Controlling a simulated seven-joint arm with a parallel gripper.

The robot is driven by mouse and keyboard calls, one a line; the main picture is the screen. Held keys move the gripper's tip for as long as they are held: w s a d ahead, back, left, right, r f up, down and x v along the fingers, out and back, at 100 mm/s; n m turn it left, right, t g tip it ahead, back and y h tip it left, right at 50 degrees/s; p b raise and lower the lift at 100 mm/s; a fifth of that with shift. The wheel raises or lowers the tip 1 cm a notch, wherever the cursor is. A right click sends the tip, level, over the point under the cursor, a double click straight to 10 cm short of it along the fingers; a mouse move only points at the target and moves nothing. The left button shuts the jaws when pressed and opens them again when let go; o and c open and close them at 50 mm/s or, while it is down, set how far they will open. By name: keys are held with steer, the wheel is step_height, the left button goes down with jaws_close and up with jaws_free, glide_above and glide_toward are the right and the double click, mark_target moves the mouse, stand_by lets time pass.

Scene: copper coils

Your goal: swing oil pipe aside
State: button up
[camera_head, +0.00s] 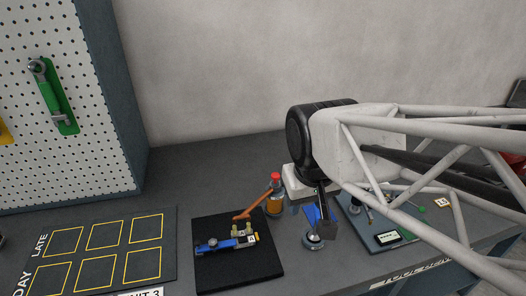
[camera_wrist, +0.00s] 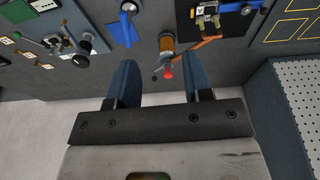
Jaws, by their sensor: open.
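The oil pipe (camera_head: 253,204) is a copper-coloured tube. It runs from an oiler with amber oil (camera_head: 273,206) and a red cap (camera_head: 275,177) to the left, its end over the black board (camera_head: 217,274). In the wrist view the pipe (camera_wrist: 200,46) reaches right from the oiler (camera_wrist: 166,44) towards the board's fittings. My gripper (camera_wrist: 162,72) is open and empty, with the red cap showing between its fingers in that view. In the head view my gripper (camera_head: 322,205) is right of the oiler, partly hidden by my arm. I see no contact with the pipe.
A blue-handled device (camera_head: 312,217) stands close under my gripper. A blue and brass fixture (camera_head: 222,243) sits on the black board. A grey panel with a small display (camera_head: 388,238) lies right. A marked mat (camera_head: 100,252) and pegboard (camera_head: 62,100) are left.

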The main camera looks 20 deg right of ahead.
steer(key=w+d+f+n, duration=0.1)
steer(key=w+f, duration=0.1)
steer(key=w, duration=0.7)
steer(key=w+d+f+n+g+h, duration=0.1)
steer(key=w+d+f, duration=0.1)
steer(key=w, duration=0.7)
steer(key=w+d+f+n+g, duration=0.1)
steer(key=w+d+f, duration=0.1)
steer(key=w, duration=0.7)
steer(key=shift+w+d+f+n+h, duration=0.2)
steer(key=shift+w+f+n+h, duration=0.15)
steer(key=shift+f, duration=0.45)
steer(key=shift+f, duration=0.1)
steer(key=shift+w+d+f, duration=0.1)
steer(key=shift+d+f, duration=0.15)
steer(key=shift+f, duration=1)
steer(key=shift+w+d+f, duration=0.1)
steer(key=shift+d+f, duration=0.1)
steer(key=shift+f, duration=1.05)
steer(key=shift+w+d+f, duration=0.1)
steer(key=shift+d+f, duration=0.15)
steer(key=shift+f, duration=1)
steer(key=shift+c, duration=0.2)
jaws_close()
